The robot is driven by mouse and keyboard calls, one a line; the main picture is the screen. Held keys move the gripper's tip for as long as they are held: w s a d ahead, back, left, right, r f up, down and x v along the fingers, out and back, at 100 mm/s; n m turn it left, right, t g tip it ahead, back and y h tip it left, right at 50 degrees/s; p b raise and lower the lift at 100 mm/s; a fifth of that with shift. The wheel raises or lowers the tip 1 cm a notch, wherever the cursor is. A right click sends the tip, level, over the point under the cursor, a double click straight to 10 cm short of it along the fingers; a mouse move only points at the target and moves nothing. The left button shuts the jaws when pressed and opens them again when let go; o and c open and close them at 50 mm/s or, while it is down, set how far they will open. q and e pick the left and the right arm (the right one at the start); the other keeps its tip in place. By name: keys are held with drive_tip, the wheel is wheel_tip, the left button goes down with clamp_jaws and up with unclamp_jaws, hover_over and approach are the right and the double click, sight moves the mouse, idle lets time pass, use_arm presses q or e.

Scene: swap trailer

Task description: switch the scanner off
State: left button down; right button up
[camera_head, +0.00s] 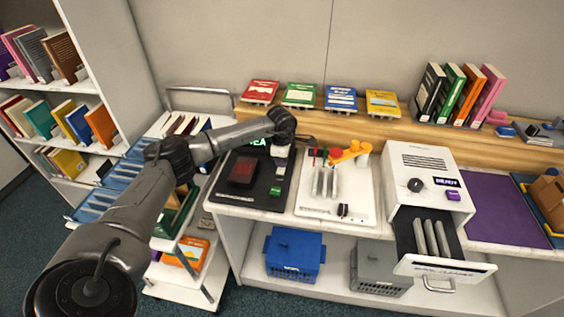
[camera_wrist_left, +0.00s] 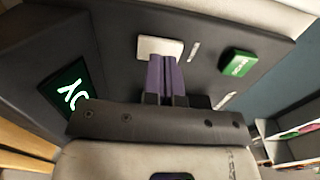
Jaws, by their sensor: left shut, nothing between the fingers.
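The black scanner (camera_head: 239,192) lies at the left of the counter, with a dark red window (camera_head: 242,171) and a green button (camera_head: 275,191). Its small screen (camera_head: 258,143) shows green lettering, also lit in the left wrist view (camera_wrist_left: 68,97). My left gripper (camera_head: 280,166) points down over the scanner's right side, between screen and green button. Its purple fingers (camera_wrist_left: 166,75) are shut with nothing between them. They overlap a pale rectangular key (camera_wrist_left: 153,46) on the black panel; I cannot tell whether they touch it. The green button (camera_wrist_left: 238,63) is to their right. My right gripper is out of view.
A white board (camera_head: 312,207) with grey pieces and an orange item (camera_head: 350,152) lies right of the scanner. A white machine (camera_head: 425,170) with an open drawer (camera_head: 447,267) stands further right. Books line the ledge behind. A cart is at the left.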

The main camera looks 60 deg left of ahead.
sight(281, 169)
use_arm(q)
wheel_tip(281, 169, up, 4)
drive_tip(key=shift+f+p, duration=0.2)
drive_tip(key=shift+p, duration=0.3)
wheel_tip(281, 169, up, 9)
drive_tip(key=b, duration=0.2)
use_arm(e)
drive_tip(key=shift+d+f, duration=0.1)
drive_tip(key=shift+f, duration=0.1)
use_arm(q)
drive_tip(key=d+b, duration=0.1)
drive_tip(key=b, duration=0.6)
drive_tip(key=shift+s+b, duration=0.3)
drive_tip(key=shift+b, duration=0.1)
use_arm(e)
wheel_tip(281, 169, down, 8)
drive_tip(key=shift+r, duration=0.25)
use_arm(q)
drive_tip(key=shift+f, duration=0.1)
